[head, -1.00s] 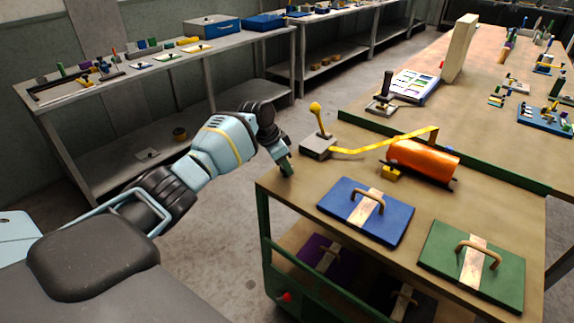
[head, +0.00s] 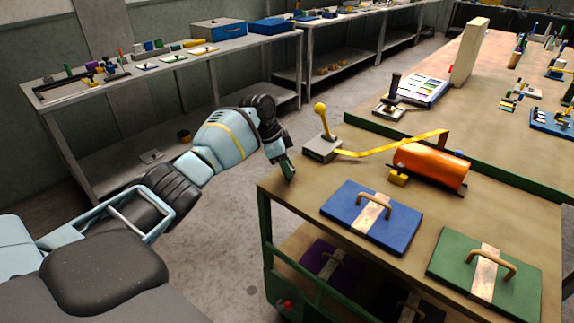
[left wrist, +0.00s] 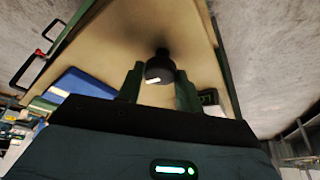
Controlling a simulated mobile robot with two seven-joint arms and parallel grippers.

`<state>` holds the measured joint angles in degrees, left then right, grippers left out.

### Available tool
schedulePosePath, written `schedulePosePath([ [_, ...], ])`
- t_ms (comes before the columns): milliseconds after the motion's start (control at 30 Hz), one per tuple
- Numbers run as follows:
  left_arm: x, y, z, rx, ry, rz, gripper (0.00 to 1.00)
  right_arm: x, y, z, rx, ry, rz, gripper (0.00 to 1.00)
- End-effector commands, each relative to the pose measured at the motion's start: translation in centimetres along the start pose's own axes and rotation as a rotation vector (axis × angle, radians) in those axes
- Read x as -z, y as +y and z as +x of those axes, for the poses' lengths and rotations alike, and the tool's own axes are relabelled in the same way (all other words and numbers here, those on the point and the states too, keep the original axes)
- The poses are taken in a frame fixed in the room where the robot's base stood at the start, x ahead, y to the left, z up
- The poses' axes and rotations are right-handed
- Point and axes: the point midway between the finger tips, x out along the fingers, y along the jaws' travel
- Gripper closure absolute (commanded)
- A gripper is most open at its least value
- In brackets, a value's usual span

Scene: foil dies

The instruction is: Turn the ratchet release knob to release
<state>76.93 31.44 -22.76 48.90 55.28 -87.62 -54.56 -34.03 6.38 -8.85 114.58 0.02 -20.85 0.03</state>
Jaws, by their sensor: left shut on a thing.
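The ratchet release knob (left wrist: 160,70) is a black round knob with a white mark on its face, at the bench edge in the left wrist view. My left gripper (left wrist: 160,85) has its two green fingers on either side of it and is shut on it. In the head view the left gripper (head: 287,167) is at the near left corner of the wooden bench top, and the knob is hidden there. My right gripper is not in view.
On the bench (head: 300,205) stand a grey box with a yellow-ball lever (head: 321,150), a yellow strap (head: 390,147) and an orange roll (head: 430,167). A blue lidded plate (head: 345,213) and a green one (head: 455,265) lie in front. Open floor (head: 225,250) lies left of the bench.

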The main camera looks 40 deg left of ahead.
Motion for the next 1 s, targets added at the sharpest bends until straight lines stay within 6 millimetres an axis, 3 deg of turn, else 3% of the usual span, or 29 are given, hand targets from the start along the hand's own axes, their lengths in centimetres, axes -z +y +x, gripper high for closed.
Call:
schedulePosePath([
  [100,0.0,0.1,0.1,-0.001,-0.001,0.001,0.87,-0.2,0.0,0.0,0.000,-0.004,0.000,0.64],
  [133,0.0,0.1,0.1,-0.001,-0.001,0.001,0.60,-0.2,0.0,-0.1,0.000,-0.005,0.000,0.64],
  [267,0.0,0.0,0.0,-0.001,-0.001,0.001,0.43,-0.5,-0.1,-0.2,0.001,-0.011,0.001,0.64],
  [633,0.0,0.0,-0.6,0.001,0.000,0.000,0.43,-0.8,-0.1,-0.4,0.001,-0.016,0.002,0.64],
  [1000,0.0,-0.1,-6.2,0.003,0.001,0.001,0.43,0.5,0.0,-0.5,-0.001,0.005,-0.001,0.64],
])
